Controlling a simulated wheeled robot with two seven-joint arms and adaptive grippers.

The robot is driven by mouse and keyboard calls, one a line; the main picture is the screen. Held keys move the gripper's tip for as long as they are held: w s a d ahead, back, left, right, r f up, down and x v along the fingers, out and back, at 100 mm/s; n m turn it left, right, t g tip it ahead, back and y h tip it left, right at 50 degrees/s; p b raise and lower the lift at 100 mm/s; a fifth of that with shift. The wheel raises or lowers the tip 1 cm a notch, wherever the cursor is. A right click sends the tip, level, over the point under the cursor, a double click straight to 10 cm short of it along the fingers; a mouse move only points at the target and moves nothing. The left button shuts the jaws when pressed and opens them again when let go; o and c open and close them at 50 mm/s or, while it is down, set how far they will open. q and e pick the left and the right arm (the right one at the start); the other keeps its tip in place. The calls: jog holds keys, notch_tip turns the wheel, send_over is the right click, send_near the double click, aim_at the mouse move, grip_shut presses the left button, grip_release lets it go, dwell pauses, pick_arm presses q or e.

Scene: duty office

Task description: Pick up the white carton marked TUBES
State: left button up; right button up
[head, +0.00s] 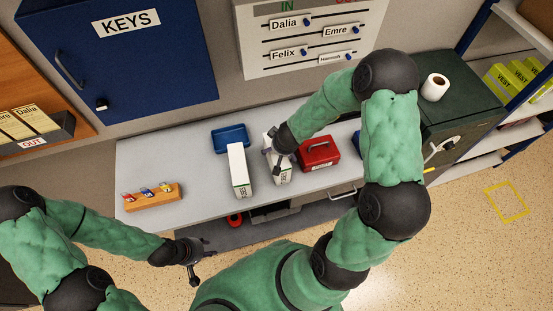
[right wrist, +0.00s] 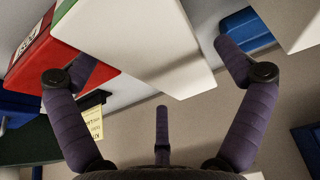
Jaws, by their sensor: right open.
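Two white cartons stand on the grey counter. The right carton (head: 285,176) is partly hidden by my right gripper (head: 274,152), and the left carton (head: 237,165) stands a little apart from it. Both have small dark lettering on the near end, too small to read surely. In the right wrist view a white carton (right wrist: 140,42) lies ahead, between the spread fingers of my right gripper (right wrist: 157,65). The right gripper is open and holds nothing. My left gripper (head: 199,259) is empty, fingers apart, in front of the counter.
A red box (head: 319,152) stands close right of the right carton; it also shows in the right wrist view (right wrist: 60,62). A blue tray (head: 231,138) lies behind the left carton. A wooden block (head: 152,197) with coloured tags sits left. The counter (head: 205,200) is clear between.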

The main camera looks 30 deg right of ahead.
jog(key=b+x, duration=0.1)
jog(key=x, duration=0.3)
jog(key=shift+f, duration=0.1)
jog(key=shift+f, duration=0.15)
dwell(0.4)
jog(key=shift+c, duration=0.3)
jog(key=c, duration=1.3)
